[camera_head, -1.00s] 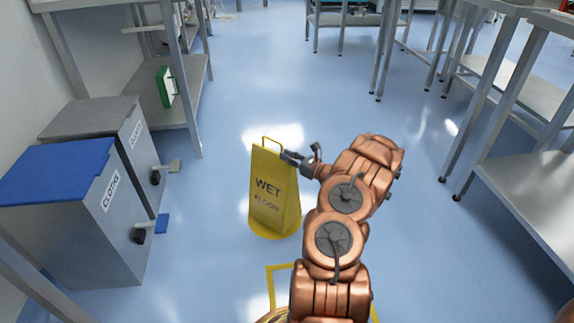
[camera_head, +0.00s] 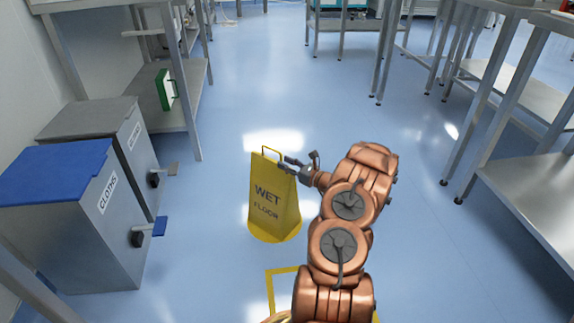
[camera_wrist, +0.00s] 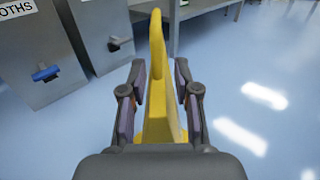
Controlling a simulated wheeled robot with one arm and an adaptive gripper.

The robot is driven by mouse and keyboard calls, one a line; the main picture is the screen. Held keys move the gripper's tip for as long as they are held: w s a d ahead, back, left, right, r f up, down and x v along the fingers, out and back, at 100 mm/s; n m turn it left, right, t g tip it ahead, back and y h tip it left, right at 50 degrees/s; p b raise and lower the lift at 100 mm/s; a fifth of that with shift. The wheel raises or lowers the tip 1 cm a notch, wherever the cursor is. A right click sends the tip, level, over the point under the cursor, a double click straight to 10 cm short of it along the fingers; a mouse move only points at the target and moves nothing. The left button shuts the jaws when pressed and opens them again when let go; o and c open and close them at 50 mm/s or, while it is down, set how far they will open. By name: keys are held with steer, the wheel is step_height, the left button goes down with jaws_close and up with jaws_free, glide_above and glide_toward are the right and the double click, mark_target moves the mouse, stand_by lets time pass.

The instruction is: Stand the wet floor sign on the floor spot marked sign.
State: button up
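The yellow wet floor sign (camera_head: 272,205) stands on the blue floor left of my arm, its WET FLOOR face toward the head camera. Its loop handle (camera_head: 271,152) is at the top. My gripper (camera_head: 290,163) is at the sign's upper right edge. In the wrist view the sign (camera_wrist: 157,115) lies between the two fingers of my gripper (camera_wrist: 159,72), with gaps beside the handle, so the gripper looks open around it. A yellow outlined floor spot (camera_head: 270,292) lies nearer to me, mostly hidden by my arm. No lettering on it shows.
Steel tables (camera_head: 535,190) line the right. The middle floor is clear.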

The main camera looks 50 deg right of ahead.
steer(key=shift+o, duration=0.5)
steer(key=shift+s, duration=0.15)
